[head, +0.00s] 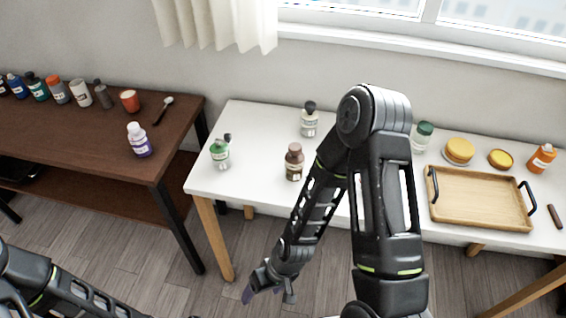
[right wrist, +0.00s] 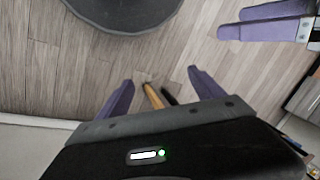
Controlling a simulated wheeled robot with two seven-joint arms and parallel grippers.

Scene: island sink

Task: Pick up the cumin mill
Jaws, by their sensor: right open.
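Three mill-like bottles stand upright on the white table (head: 255,188): one with a green top and dark crank (head: 220,154), one pale with a black top (head: 309,122), and one brown (head: 294,163). Their labels are too small to read, so I cannot tell which is the cumin mill. My right gripper (head: 266,288) is low in front of the white table, below its top and apart from the bottles. In the right wrist view its purple fingers (right wrist: 160,80) are spread and empty. Purple fingers of my left gripper (right wrist: 232,22) show at the upper right there; their opening is unclear.
A wooden tray (head: 480,226) with dark handles, yellow-lidded jars (head: 458,150) and an orange bottle (head: 542,157) are at the right. My right arm hides the table's middle. A brown table (head: 75,150) with several bottles stands left, a gap between the tables.

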